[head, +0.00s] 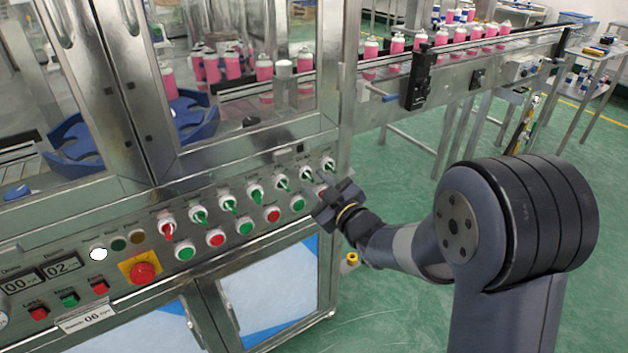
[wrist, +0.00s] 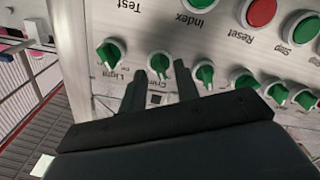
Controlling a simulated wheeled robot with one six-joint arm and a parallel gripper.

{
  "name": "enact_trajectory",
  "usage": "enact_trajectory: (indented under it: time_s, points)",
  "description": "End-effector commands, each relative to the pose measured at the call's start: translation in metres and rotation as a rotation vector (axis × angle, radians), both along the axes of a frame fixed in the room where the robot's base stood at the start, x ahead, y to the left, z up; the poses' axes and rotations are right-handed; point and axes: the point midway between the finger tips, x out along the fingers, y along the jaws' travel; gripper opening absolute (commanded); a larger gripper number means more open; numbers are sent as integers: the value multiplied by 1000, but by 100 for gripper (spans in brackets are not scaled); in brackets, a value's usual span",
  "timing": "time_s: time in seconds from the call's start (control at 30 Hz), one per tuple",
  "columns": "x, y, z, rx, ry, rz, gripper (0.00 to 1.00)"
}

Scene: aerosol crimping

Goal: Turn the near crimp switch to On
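The near crimp switch (wrist: 159,63) is a green rotary knob in a pale collar on the steel panel. Its label reads upside down in the wrist view, partly hidden by a finger. Its handle looks slanted; I cannot tell its setting. In the head view the switch (head: 306,173) is second from the right end of the upper row. My gripper (wrist: 160,75) is open, one finger on each side of the knob in the picture; contact is not visible. In the head view my gripper (head: 322,194) is at the panel's right end, just below the switches.
The Light switch (wrist: 109,53) is close beside one finger, and another green switch (wrist: 204,75) is beside the other. A red Reset button (wrist: 261,12) and several green switches are nearby. A red emergency stop (head: 144,272) is further left.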

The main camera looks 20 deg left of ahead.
Motion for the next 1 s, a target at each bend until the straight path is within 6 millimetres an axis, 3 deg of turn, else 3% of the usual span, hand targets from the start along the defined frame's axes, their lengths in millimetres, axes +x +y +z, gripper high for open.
enact_trajectory:
  time_s: [0.2, 0.47, 0.83, 1.0]
  points:
    - [10, 12, 0, 0, 1, -1, 30]
    - [11, 13, 0, 0, 1, -1, 30]
    - [11, 12, 0, 0, 1, -1, 1]
    - [11, 12, 0, 0, 0, -1, 0]
